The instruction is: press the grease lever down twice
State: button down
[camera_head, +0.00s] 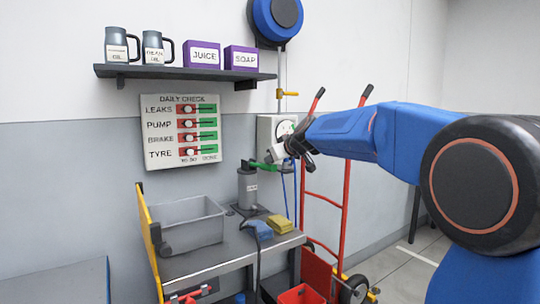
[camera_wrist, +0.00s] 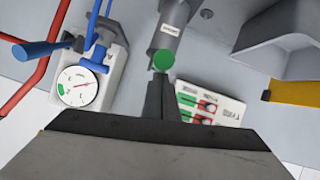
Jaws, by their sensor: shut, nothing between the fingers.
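The grease pump (camera_head: 247,190) is a grey labelled cylinder standing at the back of the bench; its body also shows at the top of the wrist view (camera_wrist: 172,38). Its green lever (camera_head: 262,166) sticks out to the right from the top of the pump, looking near level. In the wrist view the lever's round green end (camera_wrist: 163,60) sits just beyond my fingertips. My gripper (camera_head: 279,157) is shut and empty, close to the lever's end; its dark fingers also show in the wrist view (camera_wrist: 162,84). I cannot tell whether they touch the lever.
A gauge box (camera_head: 264,130) hangs on the wall behind my gripper. A daily check board (camera_head: 180,132) and a shelf (camera_head: 185,74) are to the left. The bench (camera_head: 222,262) holds a grey bin (camera_head: 190,232), a blue scanner-like tool and a yellow block. A red hand truck (camera_head: 325,195) stands right.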

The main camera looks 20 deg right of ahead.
jog(key=shift+s+d+f, duration=0.1)
jog(key=shift+s+f, duration=0.05)
jog(key=shift+f, duration=0.7)
jog(key=shift+s+a+f, duration=0.1)
jog(key=shift+s+f, duration=0.1)
jog(key=shift+f, duration=0.7)
jog(key=shift+s+d+f, duration=0.1)
jog(key=shift+s+f, duration=0.05)
jog(key=shift+f, duration=0.7)
notch_tip(320, 180, up, 6)
jog(key=s+d+r, duration=0.1)
jog(key=s+d, duration=0.1)
jog(key=s, duration=0.8)
jog(key=shift+r, duration=0.15)
jog(key=shift+s, duration=0.1)
